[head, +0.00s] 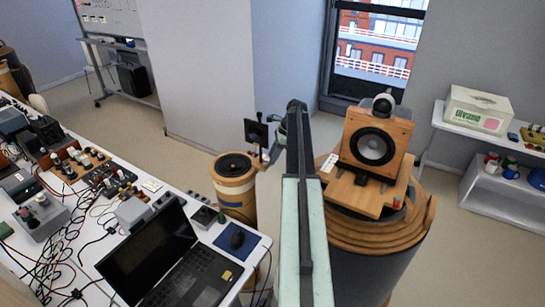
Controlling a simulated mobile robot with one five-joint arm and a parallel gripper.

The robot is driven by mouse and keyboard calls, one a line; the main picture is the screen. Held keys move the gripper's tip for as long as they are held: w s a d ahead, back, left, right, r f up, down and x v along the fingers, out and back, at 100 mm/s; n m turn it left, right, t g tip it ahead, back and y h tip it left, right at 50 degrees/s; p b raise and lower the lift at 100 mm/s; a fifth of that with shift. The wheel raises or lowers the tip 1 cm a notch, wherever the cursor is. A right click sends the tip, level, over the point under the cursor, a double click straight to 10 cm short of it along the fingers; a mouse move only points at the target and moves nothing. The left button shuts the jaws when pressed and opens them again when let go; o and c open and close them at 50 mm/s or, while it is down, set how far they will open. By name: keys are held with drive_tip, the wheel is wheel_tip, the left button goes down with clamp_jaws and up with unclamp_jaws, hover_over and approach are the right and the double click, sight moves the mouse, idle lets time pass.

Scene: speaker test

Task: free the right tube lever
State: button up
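My arm reaches away from the bottom middle, and its far end (297,108) lies between two round wooden-sided tubes. My gripper's fingers cannot be made out there. The right tube (380,247) is large, with wooden rings around its top and a dark lower body. A wooden speaker (374,146) with a black cone stands on a wooden board on it. A small red part (396,204) shows at the board's right edge. The left tube (236,193) is smaller, with a black round top. I cannot clearly make out a lever on the right tube; my arm hides its left side.
A black square item (256,132) stands near my arm's end. A shelf (497,135) with a box (477,110) is at right. Floor is clear at far right.

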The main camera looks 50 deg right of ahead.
drive_tip(key=p+v, duration=0.7)
drive_tip(key=shift+r, duration=0.35)
drive_tip(key=shift+d, duration=0.15)
drive_tip(key=shift+s, duration=0.1)
